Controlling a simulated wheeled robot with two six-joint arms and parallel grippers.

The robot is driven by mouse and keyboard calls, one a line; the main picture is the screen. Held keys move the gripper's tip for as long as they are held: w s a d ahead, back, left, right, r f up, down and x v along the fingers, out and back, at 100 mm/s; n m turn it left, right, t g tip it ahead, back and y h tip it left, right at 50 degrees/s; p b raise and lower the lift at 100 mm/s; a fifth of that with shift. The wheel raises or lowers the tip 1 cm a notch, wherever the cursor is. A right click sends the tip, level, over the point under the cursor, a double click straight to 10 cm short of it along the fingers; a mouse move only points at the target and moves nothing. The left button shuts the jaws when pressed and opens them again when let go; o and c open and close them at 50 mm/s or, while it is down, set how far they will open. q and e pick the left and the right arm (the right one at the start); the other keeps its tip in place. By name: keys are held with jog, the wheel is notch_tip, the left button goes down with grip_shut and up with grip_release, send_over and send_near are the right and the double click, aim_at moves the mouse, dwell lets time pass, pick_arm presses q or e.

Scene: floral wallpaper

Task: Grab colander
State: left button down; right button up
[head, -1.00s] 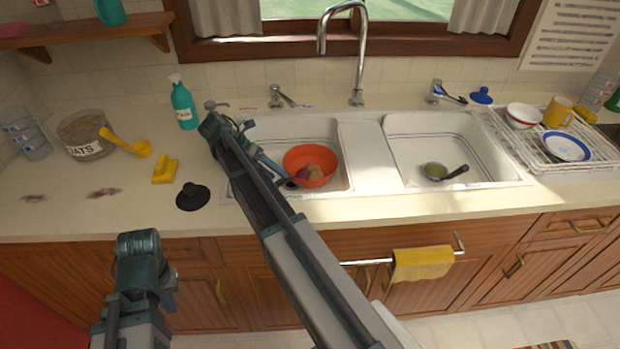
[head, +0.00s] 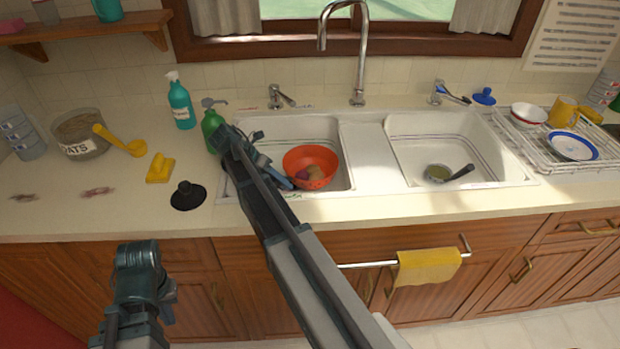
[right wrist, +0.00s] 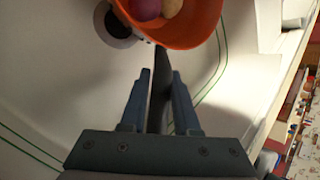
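The orange colander (head: 318,184) sits in the left sink basin (head: 263,129) with a purple and a tan round item in it. Its rim also shows at the top of the right wrist view (right wrist: 190,38). My right gripper (head: 282,181) is at the colander's left side. In the right wrist view, a dark upright handle-like piece (right wrist: 160,88) running from the colander lies between my two fingers (right wrist: 161,95). Whether they press on it is unclear. My left gripper (head: 140,262) hangs low in front of the cabinets, away from the colander; its fingertips are not clear.
A green pump bottle (head: 211,128) stands by the basin's left edge, close to my right arm. A black plunger-like stopper (head: 188,196) and a yellow sponge (head: 160,168) lie left of it. The right basin (head: 420,128) holds a small pan (head: 440,173).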

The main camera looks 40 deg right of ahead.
grip_shut()
dwell(0.9)
notch_tip(320, 180, up, 10)
jog(key=p, duration=1)
jog(key=shift+r, duration=0.1)
